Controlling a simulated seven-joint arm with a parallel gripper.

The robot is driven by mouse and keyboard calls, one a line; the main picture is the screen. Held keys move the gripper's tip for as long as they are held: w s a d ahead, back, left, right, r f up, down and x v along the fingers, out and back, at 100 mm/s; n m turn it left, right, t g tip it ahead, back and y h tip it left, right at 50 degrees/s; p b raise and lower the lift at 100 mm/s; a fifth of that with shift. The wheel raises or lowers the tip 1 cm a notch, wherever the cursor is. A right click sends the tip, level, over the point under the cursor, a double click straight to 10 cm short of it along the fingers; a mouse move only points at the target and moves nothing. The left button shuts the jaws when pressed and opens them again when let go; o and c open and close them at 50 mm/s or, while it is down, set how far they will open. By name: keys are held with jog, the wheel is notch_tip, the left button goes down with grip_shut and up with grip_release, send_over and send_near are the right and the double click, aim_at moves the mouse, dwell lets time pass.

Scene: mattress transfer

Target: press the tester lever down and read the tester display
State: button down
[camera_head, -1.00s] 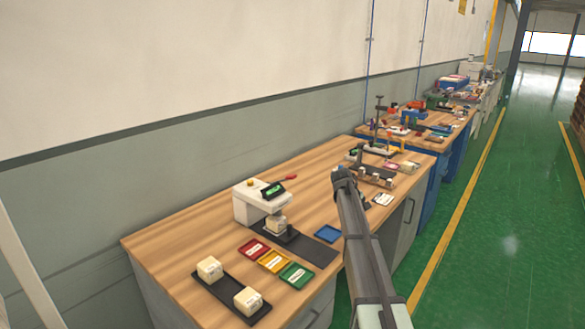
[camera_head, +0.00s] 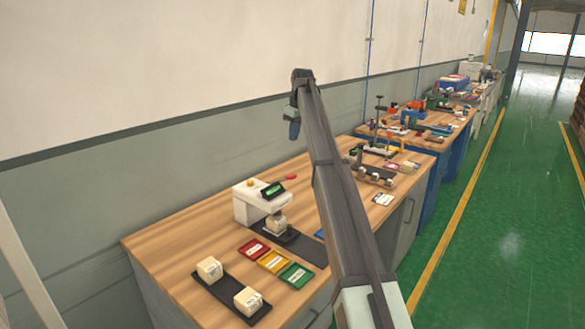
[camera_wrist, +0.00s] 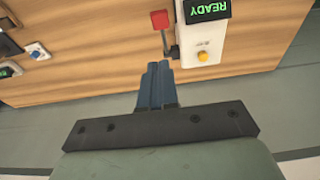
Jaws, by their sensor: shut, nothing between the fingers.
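The white tester (camera_head: 250,208) stands near the back of the near bench, with a pale block (camera_head: 276,225) on its dark base. Its display (camera_head: 272,190) glows green; in the wrist view the display (camera_wrist: 207,10) reads "READY". The red-tipped lever (camera_head: 291,177) sticks out at its right side, and the red tip (camera_wrist: 159,19) also shows in the wrist view. My gripper (camera_head: 294,133) is raised above the bench near the wall, above the lever in the picture. In the wrist view its blue fingers (camera_wrist: 157,68) are shut and empty, apart from the lever.
Red, yellow and green trays (camera_head: 272,262) lie in front of the tester. A dark tray (camera_head: 226,290) with two pale blocks is at the front left. A yellow button (camera_wrist: 203,57) is on the tester.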

dwell(0.3)
send_over(291, 175)
notch_tip(291, 175, down, 12)
jog(key=shift+s+d+f, duration=0.1)
jog(key=shift+d+f, duration=0.05)
jog(key=shift+f, duration=0.05)
jog(key=shift+d+f, duration=0.1)
jog(key=shift+f, duration=0.6)
jog(key=shift+s, duration=0.1)
